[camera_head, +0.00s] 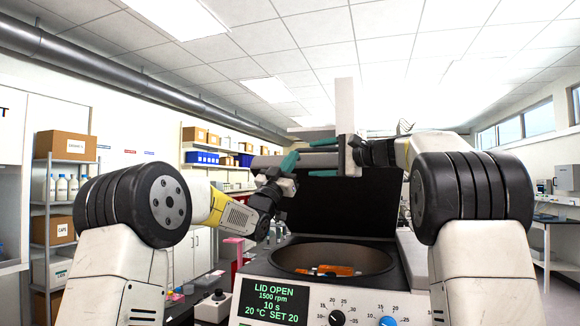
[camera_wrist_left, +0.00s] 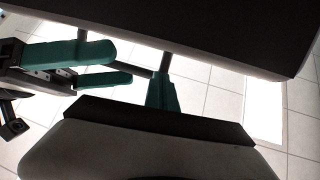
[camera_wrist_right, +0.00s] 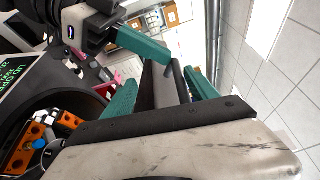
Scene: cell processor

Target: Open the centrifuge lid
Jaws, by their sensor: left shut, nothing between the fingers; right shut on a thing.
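The centrifuge (camera_head: 410,302) stands in front of me with its lid (camera_head: 345,212) raised behind the bowl, dark inner face toward me. Its display (camera_head: 272,302) reads LID OPEN. My right gripper (camera_head: 318,157) is at the lid's upper edge, its teal fingers shut on the grey lid rim, which also shows between them in the right wrist view (camera_wrist_right: 167,88). My left gripper (camera_head: 289,162) is shut and empty, just left of the right one, close to the lid's edge. Its fingers are together in the left wrist view (camera_wrist_left: 161,92). Contact with the lid cannot be told.
The open bowl (camera_head: 330,258) holds a rotor with orange parts (camera_head: 335,270). Small lab items crowd the bench left of the centrifuge. Shelves with boxes (camera_head: 68,146) and bottles stand at the left and back. The space above the bowl is clear.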

